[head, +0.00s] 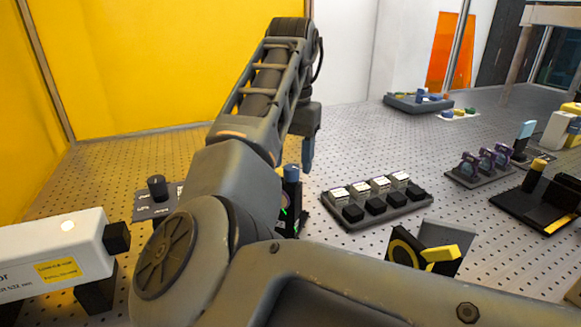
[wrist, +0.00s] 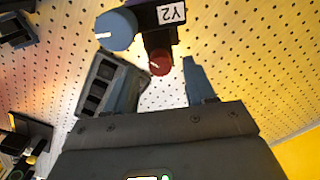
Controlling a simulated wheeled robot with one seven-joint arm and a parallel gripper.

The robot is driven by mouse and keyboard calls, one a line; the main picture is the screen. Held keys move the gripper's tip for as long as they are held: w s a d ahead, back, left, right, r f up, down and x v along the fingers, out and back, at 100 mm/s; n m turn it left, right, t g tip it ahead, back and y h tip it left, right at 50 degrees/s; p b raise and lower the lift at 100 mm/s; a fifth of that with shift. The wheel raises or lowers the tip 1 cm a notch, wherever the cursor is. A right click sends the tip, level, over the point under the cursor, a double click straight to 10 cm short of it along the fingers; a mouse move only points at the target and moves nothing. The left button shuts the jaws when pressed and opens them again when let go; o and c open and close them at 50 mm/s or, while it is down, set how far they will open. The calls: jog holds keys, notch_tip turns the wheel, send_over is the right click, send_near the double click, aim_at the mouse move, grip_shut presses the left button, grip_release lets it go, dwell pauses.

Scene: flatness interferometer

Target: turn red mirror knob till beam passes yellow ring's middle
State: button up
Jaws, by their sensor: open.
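The red knob (wrist: 160,62) shows in the wrist view, with a white pointer line, under a mount labelled Y2 (wrist: 172,14). A larger blue knob (wrist: 116,30) sits beside it. My gripper (wrist: 166,78) is open and empty, and the red knob lies just beyond and between its fingertips, apparently untouched. In the head view a gripper finger (head: 308,152) points down near a blue-topped mount (head: 291,173), partly hidden by my arm; the red knob is not visible there. A black plate with a yellow ring (head: 394,247) stands at lower right, partly hidden by my arm. A green glint shows near the mount.
A white laser box (head: 48,250) stands at left, and a black knob post (head: 157,188) behind it. A tray of several labelled blocks (head: 378,210) lies right of the gripper. More optics stand farther right. Yellow panels (head: 150,60) close the back left.

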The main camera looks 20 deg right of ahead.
jog(key=shift+f, duration=1.05)
grip_shut()
